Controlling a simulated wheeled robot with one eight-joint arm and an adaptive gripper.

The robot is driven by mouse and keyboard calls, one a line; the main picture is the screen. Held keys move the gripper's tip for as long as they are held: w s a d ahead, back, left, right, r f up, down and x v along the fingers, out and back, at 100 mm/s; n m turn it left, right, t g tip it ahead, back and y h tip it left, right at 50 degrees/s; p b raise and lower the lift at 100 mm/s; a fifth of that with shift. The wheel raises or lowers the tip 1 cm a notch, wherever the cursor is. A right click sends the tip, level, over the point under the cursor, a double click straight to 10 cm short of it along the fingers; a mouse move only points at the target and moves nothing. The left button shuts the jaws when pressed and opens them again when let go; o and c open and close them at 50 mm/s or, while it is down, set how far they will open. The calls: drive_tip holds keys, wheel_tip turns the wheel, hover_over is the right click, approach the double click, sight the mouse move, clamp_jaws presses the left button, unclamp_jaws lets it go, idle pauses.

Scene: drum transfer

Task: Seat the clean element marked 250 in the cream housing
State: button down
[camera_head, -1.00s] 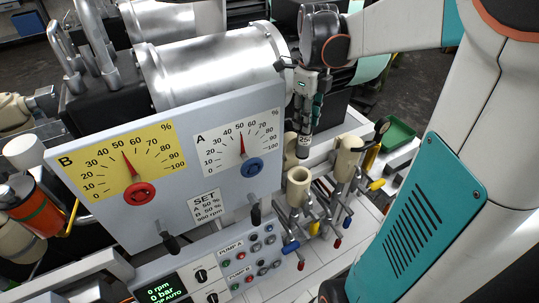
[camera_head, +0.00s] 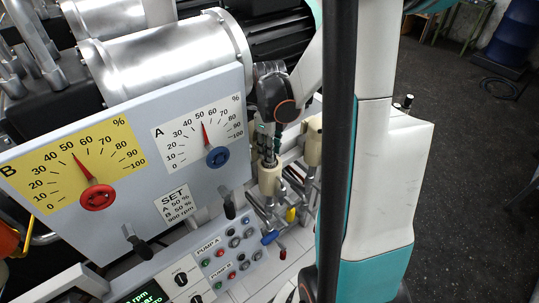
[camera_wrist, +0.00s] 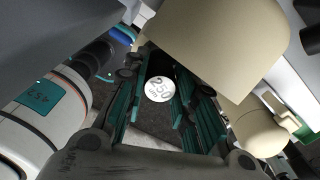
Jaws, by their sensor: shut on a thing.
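The element marked 250 (camera_wrist: 159,89) shows its round white end face in the wrist view, between the dark and teal fingers of my gripper (camera_wrist: 160,100). My gripper is shut on it. In the head view my gripper (camera_head: 268,150) points down at the nearer cream housing (camera_head: 270,181), overlapping its top; I cannot tell whether the element is inside, above or behind it. The element is hidden there. A second cream housing (camera_head: 313,140) stands to the right, partly behind my arm. In the wrist view, a large cream body (camera_wrist: 215,40) and a smaller one (camera_wrist: 258,130) lie close beside the fingers.
The dial panel (camera_head: 130,150) with yellow and white gauges stands just left of my gripper. Levers with blue, yellow and red ends (camera_head: 268,238) crowd below the housings. A metal drum (camera_head: 165,55) lies behind the panel. Dark floor (camera_head: 470,150) is open at right.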

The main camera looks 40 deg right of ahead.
drive_tip(key=shift+f, duration=1.3)
drive_tip(key=shift+f+b, duration=0.1)
drive_tip(key=shift+b, duration=0.2)
drive_tip(key=c, duration=1.7)
unclamp_jaws()
drive_tip(key=shift+o, duration=0.5)
wheel_tip(320, 180, up, 12)
drive_tip(key=shift+r+p, duration=0.15)
drive_tip(key=shift+p, duration=1.1)
